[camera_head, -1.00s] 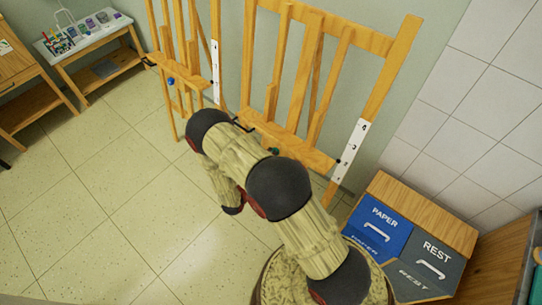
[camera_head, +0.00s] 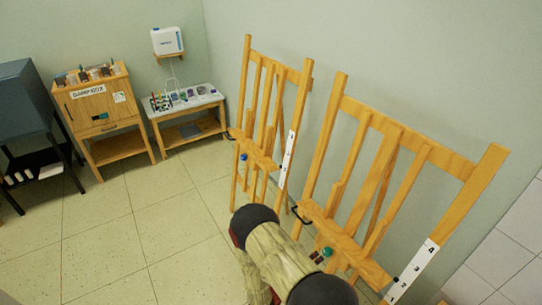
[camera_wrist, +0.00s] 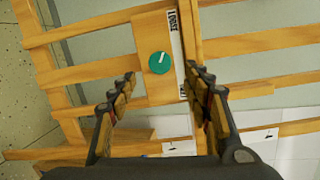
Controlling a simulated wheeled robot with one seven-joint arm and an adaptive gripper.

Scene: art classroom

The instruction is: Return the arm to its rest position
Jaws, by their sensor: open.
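My gripper (camera_wrist: 163,88) is in the wrist view, its two fingers apart with nothing held between them. Beyond the fingers is a wooden easel with a round green knob (camera_wrist: 159,63) and a white label strip reading LOOSE (camera_wrist: 176,45). In the head view my arm (camera_head: 275,260) reaches up from the bottom edge, bent in front of the near easel (camera_head: 385,185). The gripper itself is hidden in the head view. The easel's green knob (camera_head: 327,252) shows just beyond the arm.
A second easel (camera_head: 265,140) with a blue knob stands farther left. A white-topped supply table (camera_head: 205,104), a damp box cabinet (camera_head: 100,106) and a dark grey cabinet (camera_head: 28,100) line the back. The tiled floor (camera_head: 130,230) at left is clear.

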